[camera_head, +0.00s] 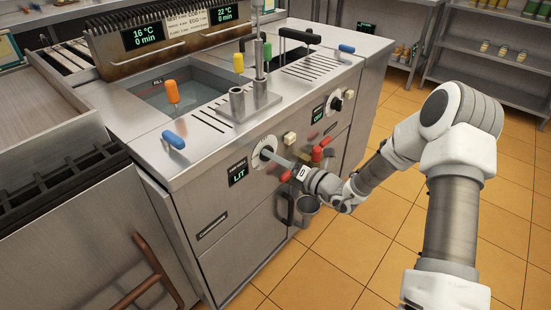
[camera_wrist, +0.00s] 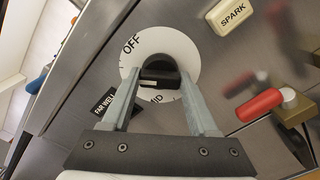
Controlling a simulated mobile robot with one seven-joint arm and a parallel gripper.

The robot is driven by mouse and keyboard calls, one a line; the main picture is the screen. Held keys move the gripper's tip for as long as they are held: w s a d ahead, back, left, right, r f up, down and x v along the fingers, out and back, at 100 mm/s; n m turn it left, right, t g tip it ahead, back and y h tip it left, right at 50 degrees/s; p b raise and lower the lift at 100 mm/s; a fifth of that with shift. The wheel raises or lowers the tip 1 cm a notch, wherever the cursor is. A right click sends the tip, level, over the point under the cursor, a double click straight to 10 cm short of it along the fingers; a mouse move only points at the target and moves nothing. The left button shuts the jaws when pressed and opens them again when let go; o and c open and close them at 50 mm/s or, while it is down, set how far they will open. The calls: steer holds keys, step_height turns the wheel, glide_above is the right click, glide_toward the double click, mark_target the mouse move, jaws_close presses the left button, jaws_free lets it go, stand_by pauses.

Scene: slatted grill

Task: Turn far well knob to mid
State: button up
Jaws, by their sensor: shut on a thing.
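The far well knob (camera_wrist: 158,77) is black and sits on a white round dial (camera_wrist: 185,45) with OFF and MID printed on it. In the head view my gripper (camera_head: 272,156) reaches the front panel at this dial (camera_head: 262,146), and the knob is mostly hidden. A display (camera_head: 238,173) left of the dial reads LIT. The knob's exact pointing is unclear.
A SPARK button (camera_wrist: 232,14) and a red-handled valve (camera_wrist: 260,105) are close to my fingers. A second knob (camera_head: 336,105) is further right on the panel. The counter above holds wells and coloured handles. The tiled floor (camera_head: 370,235) is open.

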steer(key=shift+c, duration=0.8)
steer(key=shift+n, duration=0.3)
steer(key=shift+f+n+b, duration=0.1)
steer(key=shift+n+b, duration=2.4)
steer(key=shift+n, duration=5.1)
steer(key=o, duration=1.4)
